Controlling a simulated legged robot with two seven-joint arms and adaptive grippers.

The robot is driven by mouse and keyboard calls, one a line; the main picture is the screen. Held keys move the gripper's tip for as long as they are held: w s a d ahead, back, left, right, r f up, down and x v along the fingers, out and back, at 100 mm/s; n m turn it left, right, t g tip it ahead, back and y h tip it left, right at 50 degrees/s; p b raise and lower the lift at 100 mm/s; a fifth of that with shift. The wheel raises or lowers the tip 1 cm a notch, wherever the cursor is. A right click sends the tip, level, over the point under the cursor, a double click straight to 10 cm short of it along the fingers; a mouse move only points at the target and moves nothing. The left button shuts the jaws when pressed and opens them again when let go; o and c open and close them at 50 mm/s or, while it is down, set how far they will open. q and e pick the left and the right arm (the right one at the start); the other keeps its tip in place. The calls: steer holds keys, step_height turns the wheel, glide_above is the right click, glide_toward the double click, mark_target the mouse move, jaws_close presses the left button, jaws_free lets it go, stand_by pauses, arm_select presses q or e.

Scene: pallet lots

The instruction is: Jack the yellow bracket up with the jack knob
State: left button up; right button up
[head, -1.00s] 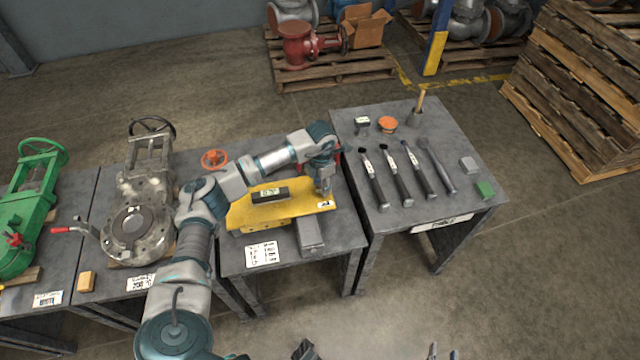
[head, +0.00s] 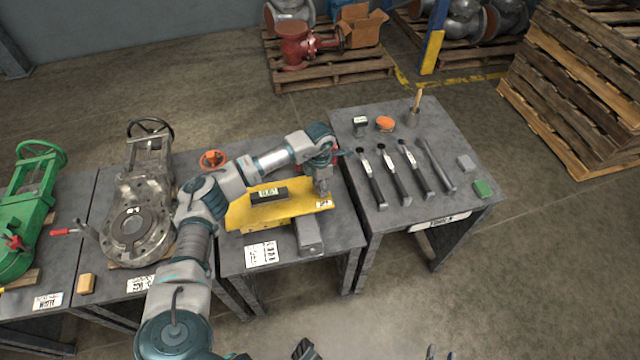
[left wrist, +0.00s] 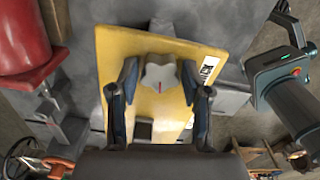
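The yellow bracket (head: 276,208) lies as a flat plate on the middle table. It also shows below my gripper in the left wrist view (left wrist: 165,112). The jack knob (left wrist: 159,76) is pale and lobed, with a small red mark, at the bracket's far end in that view. My left gripper (left wrist: 159,80) has its fingers apart on both sides of the knob; I cannot tell whether they touch it. In the head view my left gripper (head: 323,187) is over the bracket's right end, hiding the knob. My right gripper (head: 368,351) shows only as separated fingertips at the bottom edge.
A red part stands close behind my left gripper. The right table (head: 440,150) holds several tools. A grey valve (head: 133,225) stands left.

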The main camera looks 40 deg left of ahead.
arm_select(q)
steer(key=shift+o, duration=0.5)
steer(key=shift+w, duration=0.1)
steer(key=shift+r, duration=0.1)
step_height(320, 180, up, 12)
steer(key=shift+f, duration=0.2)
steer(key=shift+a, duration=0.15)
